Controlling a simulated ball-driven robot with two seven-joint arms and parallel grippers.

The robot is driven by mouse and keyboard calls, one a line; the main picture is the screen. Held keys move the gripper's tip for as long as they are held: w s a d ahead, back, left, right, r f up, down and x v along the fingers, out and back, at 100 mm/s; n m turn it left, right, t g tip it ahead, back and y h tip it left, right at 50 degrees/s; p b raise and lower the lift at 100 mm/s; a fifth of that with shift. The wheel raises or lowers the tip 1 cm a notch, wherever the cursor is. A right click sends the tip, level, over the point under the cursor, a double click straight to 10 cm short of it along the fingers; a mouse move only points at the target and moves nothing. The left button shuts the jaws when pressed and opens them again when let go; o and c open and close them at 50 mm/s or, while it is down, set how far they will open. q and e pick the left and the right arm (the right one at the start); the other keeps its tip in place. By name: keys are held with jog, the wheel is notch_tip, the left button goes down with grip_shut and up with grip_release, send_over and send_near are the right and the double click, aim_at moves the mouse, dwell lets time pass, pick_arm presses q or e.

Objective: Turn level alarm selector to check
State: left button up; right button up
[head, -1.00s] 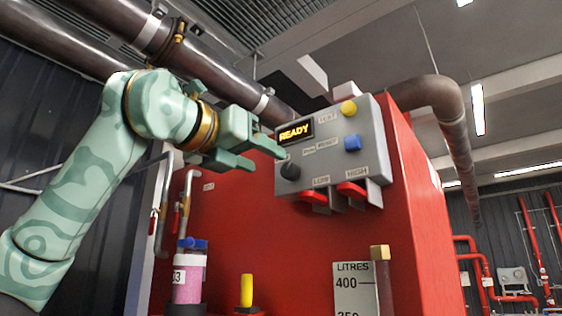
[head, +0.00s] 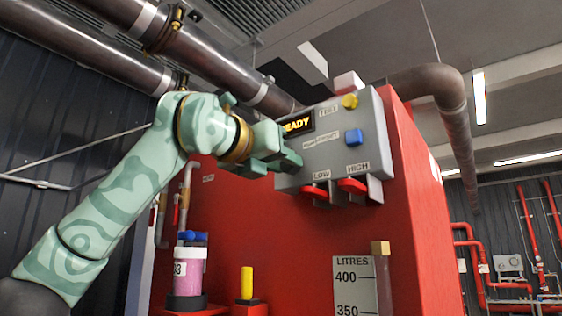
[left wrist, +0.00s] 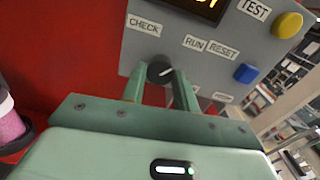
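The level alarm selector is a black round knob (left wrist: 160,70) on the grey control panel (head: 345,125). In the left wrist view its pale mark points up and right, toward the RUN label (left wrist: 195,43); the CHECK label (left wrist: 145,26) is up and left of it. My left gripper (left wrist: 161,80) has one finger on each side of the knob, with the fingers apart; firm contact cannot be made out. In the head view my left gripper (head: 292,161) covers the knob at the panel's left edge. My right gripper is not in view.
A pink cylinder (head: 188,272) and yellow peg (head: 246,283) stand below.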

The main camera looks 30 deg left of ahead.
pick_arm(q)
jog(key=n+b, duration=0.2)
jog(key=n, duration=0.1)
jog(key=shift+f, duration=0.15)
jog(key=n+b, duration=0.2)
jog(key=n, duration=0.1)
jog(key=shift+n, duration=0.3)
jog(key=n+b, duration=0.2)
jog(key=n, duration=0.2)
jog(key=shift+n, duration=0.3)
jog(key=n, duration=0.2)
jog(key=n+b, duration=0.1)
jog(key=n, duration=0.1)
jog(key=shift+r+n+b, duration=0.2)
jog(key=shift+n+b, duration=0.1)
jog(key=o, duration=1)
